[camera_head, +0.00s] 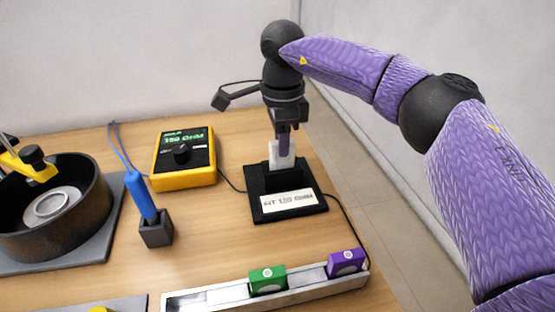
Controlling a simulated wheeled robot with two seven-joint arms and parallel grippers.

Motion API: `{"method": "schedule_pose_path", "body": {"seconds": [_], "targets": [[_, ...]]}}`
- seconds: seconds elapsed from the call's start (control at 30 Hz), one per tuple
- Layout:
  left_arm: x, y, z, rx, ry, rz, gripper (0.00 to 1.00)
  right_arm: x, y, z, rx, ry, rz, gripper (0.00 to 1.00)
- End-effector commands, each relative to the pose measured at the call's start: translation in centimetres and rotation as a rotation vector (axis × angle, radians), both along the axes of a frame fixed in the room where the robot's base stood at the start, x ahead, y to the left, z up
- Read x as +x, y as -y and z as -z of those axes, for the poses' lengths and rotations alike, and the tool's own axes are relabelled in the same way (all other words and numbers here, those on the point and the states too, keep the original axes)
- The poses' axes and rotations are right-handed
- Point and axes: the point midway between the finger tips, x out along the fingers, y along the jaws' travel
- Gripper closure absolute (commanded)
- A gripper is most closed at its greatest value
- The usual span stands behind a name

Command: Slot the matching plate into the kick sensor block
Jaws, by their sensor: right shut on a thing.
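My right gripper (284,125) comes in from the right, points down and is shut on a pale plate (275,157). A purple strip shows between the jaws and the plate; I cannot tell whether it is part of the plate or of a finger. The plate stands upright at the black sensor block (258,183), whose white label (288,201) seems to read 150 OHM. Its lower edge meets the block's raised part in the picture; I cannot tell how deep it sits in the slot. My left gripper is not in view.
A metal rail (210,299) at the front holds a green block (267,279) and a purple block (346,262). A yellow meter (184,157), a blue-handled tool in a dark holder (156,229) and a black drum (80,222) stand left. Cables run beside the sensor block.

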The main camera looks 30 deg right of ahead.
Motion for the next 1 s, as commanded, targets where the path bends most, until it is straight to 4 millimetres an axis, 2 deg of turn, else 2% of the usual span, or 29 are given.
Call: {"method": "schedule_pose_path", "body": {"seconds": [0.03, 0.1, 0.4, 0.43, 0.57, 0.6, 0.87, 0.93, 1.0], "targets": [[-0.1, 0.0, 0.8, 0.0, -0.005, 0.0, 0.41, 0.0, 0.1, 1.7, -0.001, -0.005, 0.0, 1.0], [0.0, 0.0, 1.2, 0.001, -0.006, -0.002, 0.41, 0.0, 0.0, 2.6, 0.0, -0.003, -0.001, 1.0], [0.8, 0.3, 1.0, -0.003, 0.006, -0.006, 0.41, 0.0, 0.0, 2.5, 0.0, -0.001, -0.002, 1.0], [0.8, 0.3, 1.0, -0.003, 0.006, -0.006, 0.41, 0.0, 0.0, 2.5, 0.0, -0.001, -0.002, 0.73], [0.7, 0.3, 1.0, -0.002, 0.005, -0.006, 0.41, 0.0, 0.0, 2.5, 0.0, 0.0, -0.002, 0.46], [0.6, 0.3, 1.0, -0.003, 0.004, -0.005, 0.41, 0.0, 0.0, 2.5, 0.0, 0.0, -0.002, 0.42], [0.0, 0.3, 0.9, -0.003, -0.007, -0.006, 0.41, 0.0, 0.0, 2.3, 0.0, 0.0, -0.002, 0.42], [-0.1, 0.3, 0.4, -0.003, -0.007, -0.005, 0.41, 0.0, 0.0, 1.4, 0.0, 0.003, -0.001, 0.42], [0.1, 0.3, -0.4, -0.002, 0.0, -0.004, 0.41, 0.0, 0.0, -0.5, 0.0, 0.004, -0.001, 0.42]]}}
